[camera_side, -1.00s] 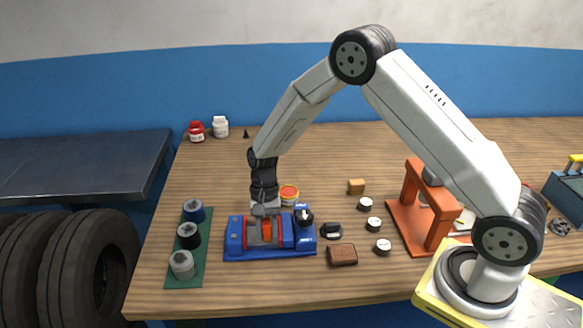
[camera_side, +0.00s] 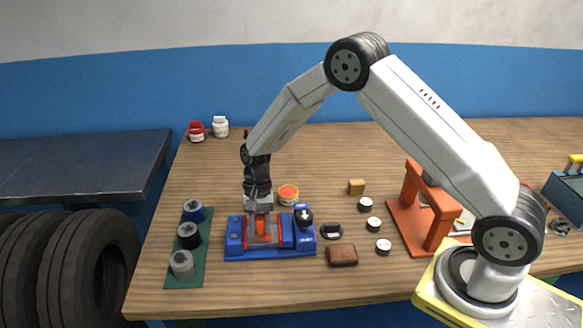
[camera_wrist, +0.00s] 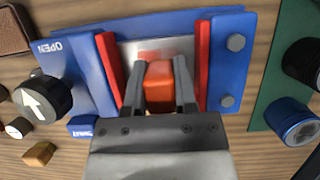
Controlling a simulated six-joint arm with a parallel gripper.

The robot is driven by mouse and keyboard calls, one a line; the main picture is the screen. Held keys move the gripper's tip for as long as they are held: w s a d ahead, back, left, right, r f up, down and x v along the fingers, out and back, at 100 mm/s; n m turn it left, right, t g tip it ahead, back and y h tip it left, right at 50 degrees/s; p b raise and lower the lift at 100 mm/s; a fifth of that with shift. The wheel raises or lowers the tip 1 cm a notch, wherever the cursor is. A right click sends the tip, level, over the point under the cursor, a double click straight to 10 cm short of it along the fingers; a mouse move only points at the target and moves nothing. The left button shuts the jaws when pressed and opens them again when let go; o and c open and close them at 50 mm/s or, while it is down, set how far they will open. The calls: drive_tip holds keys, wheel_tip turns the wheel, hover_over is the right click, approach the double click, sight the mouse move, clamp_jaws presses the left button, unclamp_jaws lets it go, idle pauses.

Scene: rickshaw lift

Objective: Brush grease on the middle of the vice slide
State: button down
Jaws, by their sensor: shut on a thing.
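The blue vice (camera_side: 235,236) sits at the front left of the table. In the wrist view its blue jaws (camera_wrist: 228,62) with red faces stand open on both sides of the pale metal slide (camera_wrist: 185,46). My gripper (camera_side: 260,212) is over the gap between the jaws. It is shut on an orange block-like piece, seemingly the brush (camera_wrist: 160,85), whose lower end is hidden. A faint reddish patch (camera_wrist: 150,53) shows on the slide beside the brush; I cannot tell grease from reflection. A small tin with an orange-red top (camera_side: 288,192) stands behind the vice.
A black knob (camera_wrist: 42,100) with a white arrow is on the vice's side, near the word OPEN. A green strip (camera_side: 187,273) with several cylinders lies left of the vice. A brown block (camera_side: 342,255), small round pieces and an orange frame (camera_side: 410,205) stand to the right.

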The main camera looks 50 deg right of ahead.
drive_tip(key=shift+s+a, duration=0.85)
drive_tip(key=shift+s, duration=0.05)
drive_tip(key=shift+w+d, duration=1.9)
wheel_tip(320, 180, up, 8)
drive_tip(key=shift+s, duration=0.1)
